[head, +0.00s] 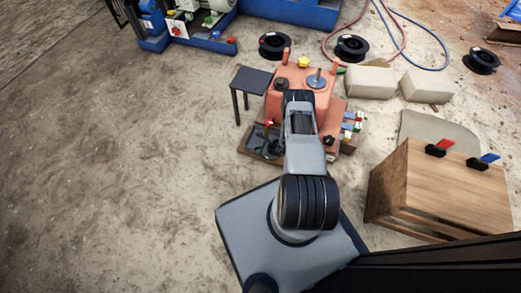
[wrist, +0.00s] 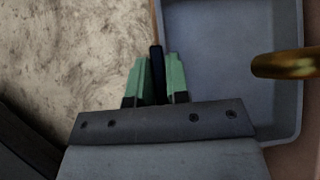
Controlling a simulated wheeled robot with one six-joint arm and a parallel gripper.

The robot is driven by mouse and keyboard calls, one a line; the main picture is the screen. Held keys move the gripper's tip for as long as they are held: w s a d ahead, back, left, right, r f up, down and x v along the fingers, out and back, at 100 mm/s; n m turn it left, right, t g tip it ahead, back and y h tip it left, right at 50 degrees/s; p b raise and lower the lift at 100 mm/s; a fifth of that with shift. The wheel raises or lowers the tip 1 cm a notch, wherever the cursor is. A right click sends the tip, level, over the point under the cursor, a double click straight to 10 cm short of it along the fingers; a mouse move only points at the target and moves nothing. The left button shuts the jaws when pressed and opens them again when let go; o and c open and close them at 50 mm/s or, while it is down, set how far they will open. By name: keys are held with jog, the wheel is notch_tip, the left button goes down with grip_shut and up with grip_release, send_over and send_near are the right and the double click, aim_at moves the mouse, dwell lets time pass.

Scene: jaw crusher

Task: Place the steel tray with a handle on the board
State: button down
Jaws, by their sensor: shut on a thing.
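In the wrist view my gripper (wrist: 157,75) has its two green fingers closed on a narrow black handle. The handle lies along the left side of the blue-grey steel tray (wrist: 215,75), which has a raised rim. In the head view a dark tray (head: 260,137) shows left of my arm, low in front of the orange machine. A brown board (head: 250,154) shows at its front edge, but I cannot tell whether the tray rests on it. My arm hides much of this area.
A brass rod (wrist: 285,64) reaches over the tray from the right. The orange machine (head: 284,97) stands behind, with small coloured parts (head: 353,125) at its right. A small dark table (head: 251,81) is behind left; a wooden crate (head: 440,185) is at right. The left floor is clear.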

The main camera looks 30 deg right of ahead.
jog(key=shift+a, duration=0.15)
jog(key=c, duration=1.1)
grip_release()
